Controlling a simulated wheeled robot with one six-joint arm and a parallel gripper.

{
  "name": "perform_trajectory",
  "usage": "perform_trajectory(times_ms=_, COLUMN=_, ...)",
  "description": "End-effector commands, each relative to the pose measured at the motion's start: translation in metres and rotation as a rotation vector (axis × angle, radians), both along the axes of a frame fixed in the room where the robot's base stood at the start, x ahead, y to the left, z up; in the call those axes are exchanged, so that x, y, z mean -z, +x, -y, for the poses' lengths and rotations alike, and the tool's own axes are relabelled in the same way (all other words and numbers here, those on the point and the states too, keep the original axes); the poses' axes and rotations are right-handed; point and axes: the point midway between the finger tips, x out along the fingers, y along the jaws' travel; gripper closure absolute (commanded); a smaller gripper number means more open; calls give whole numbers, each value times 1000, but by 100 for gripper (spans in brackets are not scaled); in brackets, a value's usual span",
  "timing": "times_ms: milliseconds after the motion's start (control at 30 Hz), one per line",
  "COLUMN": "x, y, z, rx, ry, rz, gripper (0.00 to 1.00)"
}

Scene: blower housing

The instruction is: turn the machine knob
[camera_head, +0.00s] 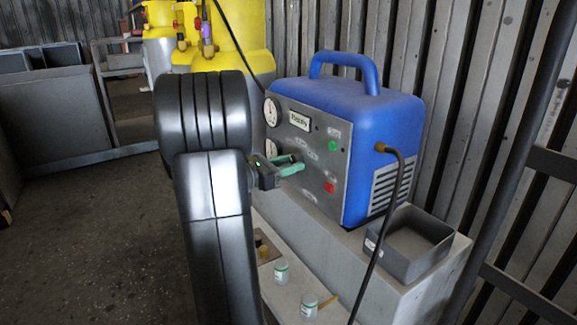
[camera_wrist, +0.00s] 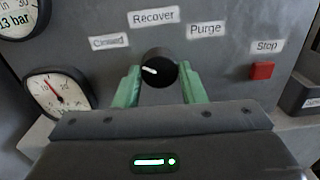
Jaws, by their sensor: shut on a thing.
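The black round machine knob (camera_wrist: 159,70) sits on the grey front panel of the blue machine (camera_head: 350,108). Its white mark points left and slightly up, toward the "Closed" label (camera_wrist: 109,41). The "Recover" label (camera_wrist: 153,16) is above the knob and "Purge" (camera_wrist: 206,29) is to its upper right. My gripper (camera_head: 291,165) is at the panel, with its green fingers on the left and right sides of the knob, shut on it. In the head view the gripper hides the knob.
Two gauges are on the panel, the lower one (camera_wrist: 57,92) left of the knob. A red stop button (camera_wrist: 262,70) is to the right. A grey open tray (camera_head: 411,243) and small jars (camera_head: 309,306) stand nearby. A dark hose (camera_head: 392,205) hangs in front.

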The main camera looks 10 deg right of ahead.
Motion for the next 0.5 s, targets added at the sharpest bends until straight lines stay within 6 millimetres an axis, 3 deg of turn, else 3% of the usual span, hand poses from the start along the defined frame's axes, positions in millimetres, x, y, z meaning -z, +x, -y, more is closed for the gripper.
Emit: perform_trajectory(times_ms=500, x=6, y=1, z=-1, rx=0, ry=130, rz=361, gripper=86)
